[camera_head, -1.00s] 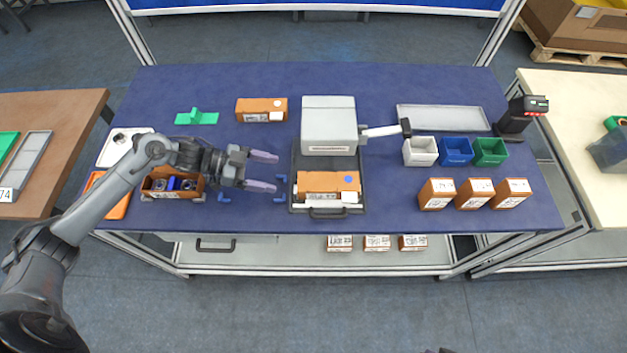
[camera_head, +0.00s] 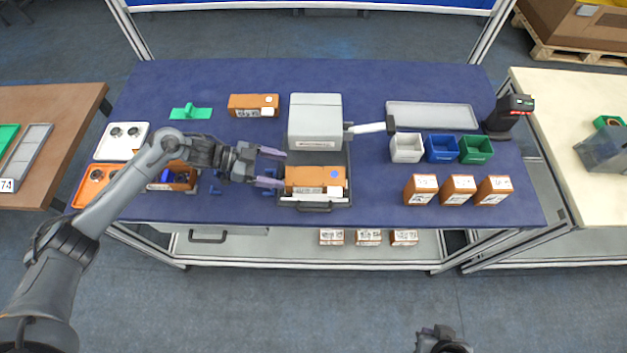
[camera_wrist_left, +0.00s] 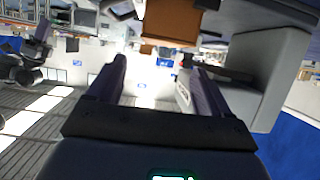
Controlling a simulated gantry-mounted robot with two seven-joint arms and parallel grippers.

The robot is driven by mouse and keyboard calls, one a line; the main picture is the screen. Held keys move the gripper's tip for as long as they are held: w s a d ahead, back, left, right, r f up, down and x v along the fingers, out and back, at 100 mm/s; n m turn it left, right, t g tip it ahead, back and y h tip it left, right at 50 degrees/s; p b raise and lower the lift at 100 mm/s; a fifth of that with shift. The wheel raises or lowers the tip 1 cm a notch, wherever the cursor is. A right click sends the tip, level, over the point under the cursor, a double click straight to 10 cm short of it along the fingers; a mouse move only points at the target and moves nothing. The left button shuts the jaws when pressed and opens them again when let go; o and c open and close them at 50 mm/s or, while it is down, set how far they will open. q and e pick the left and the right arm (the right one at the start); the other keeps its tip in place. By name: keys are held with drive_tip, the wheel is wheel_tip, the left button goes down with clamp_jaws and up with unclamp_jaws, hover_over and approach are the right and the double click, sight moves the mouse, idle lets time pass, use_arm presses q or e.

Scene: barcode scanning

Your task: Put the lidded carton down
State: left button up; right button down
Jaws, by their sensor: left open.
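A closed brown carton (camera_head: 315,176) with a blue dot on top and a white label lies on the dark tray (camera_head: 346,170) in front of the grey box-shaped machine (camera_head: 315,113). My left gripper (camera_head: 282,168) is open, its two fingers pointing right at the carton's left end. The tips overlap its edge in the head view; I cannot tell whether they touch it. In the left wrist view a brown carton (camera_wrist_left: 172,20) shows beyond the open fingers (camera_wrist_left: 152,75). Part of my right gripper (camera_head: 440,340) shows at the bottom edge, its jaws unclear.
Another brown carton (camera_head: 254,105) with a white dot stands at the back. An open carton (camera_head: 182,176) with blue items sits under my left arm. White, blue and green bins (camera_head: 442,149), several upright cartons (camera_head: 458,189) and a scanner (camera_head: 509,115) stand at the right.

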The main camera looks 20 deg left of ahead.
sight(317, 176)
use_arm(q)
drive_tip(key=shift+b+x, duration=1)
drive_tip(key=shift+x, duration=1.4)
drive_tip(key=shift+w+d+f+b, duration=0.3)
drive_tip(key=shift+d+f+b, duration=0.1)
drive_tip(key=shift+b, duration=0.15)
drive_tip(key=b+x, duration=0.2)
drive_tip(key=x, duration=0.1)
drive_tip(key=shift+w+d, duration=0.25)
drive_tip(key=shift+d, duration=0.15)
drive_tip(key=shift+c, duration=0.3)
drive_tip(key=shift+r, duration=0.1)
drive_tip(key=c, duration=0.8)
drive_tip(key=shift+o, duration=0.2)
drive_tip(key=shift+r, duration=0.1)
